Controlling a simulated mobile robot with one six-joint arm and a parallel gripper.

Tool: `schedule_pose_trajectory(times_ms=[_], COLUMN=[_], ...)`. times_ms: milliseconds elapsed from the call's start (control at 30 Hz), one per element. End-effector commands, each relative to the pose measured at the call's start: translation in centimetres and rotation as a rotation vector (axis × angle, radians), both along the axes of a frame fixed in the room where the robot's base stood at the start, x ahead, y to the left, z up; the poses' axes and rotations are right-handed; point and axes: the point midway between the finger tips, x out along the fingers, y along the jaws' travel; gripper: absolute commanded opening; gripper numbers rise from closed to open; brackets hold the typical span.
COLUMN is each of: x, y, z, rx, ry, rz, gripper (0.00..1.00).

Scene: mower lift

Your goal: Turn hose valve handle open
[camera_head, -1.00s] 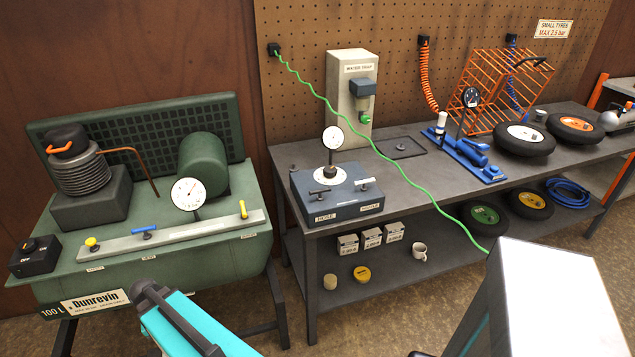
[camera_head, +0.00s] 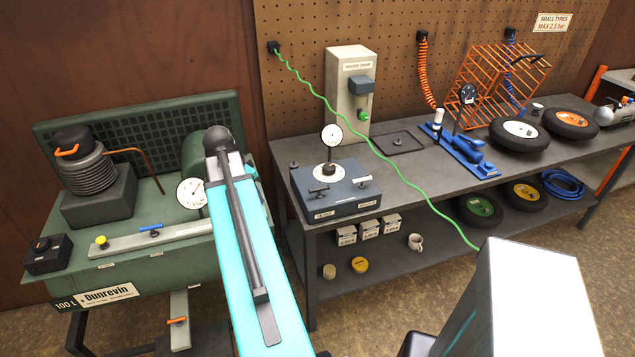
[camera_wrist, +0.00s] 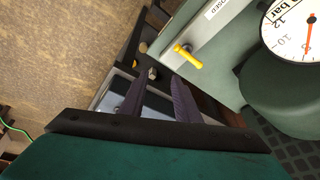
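A blue-grey box (camera_head: 336,192) on the bench carries a dark T-shaped handle (camera_head: 318,190) at left, a pale handle (camera_head: 362,181) at right and a gauge (camera_head: 332,136). The front label under the left handle appears to read HOSE, though it is blurred now. In the wrist view, my gripper (camera_wrist: 162,76) is open, its two dark fingers apart and empty. Beyond the fingers is a partly covered blue-grey surface with a small grey knob; I cannot tell which fitting it is. My gripper is hidden in the head view, behind or below my turquoise arm.
The green compressor (camera_head: 150,250) stands at left with a dial (camera_head: 191,193) and a blue handle (camera_head: 149,233). A yellow lever (camera_wrist: 187,57) on it shows right of my fingers. An orange handle (camera_head: 177,321) sits below the tank. A green hose (camera_head: 400,183) crosses the bench.

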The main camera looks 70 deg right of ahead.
Motion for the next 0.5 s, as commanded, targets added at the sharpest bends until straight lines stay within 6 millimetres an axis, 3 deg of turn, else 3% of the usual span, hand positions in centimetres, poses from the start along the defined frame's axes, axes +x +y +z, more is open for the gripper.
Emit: schedule_pose_trajectory(times_ms=[33,200,400,500], x=[-1.6,-6.9,-11.6,-12.8], y=[-1.7,-5.6,-8.3,-8.8], z=[1.7,5.1,7.8,8.5], rx=[-0.019,-0.071,-0.114,-0.125], ry=[-0.014,-0.049,-0.077,-0.084], rz=[-0.066,-0.282,-0.463,-0.508], gripper=[0.29,0.29,0.29,0.29])
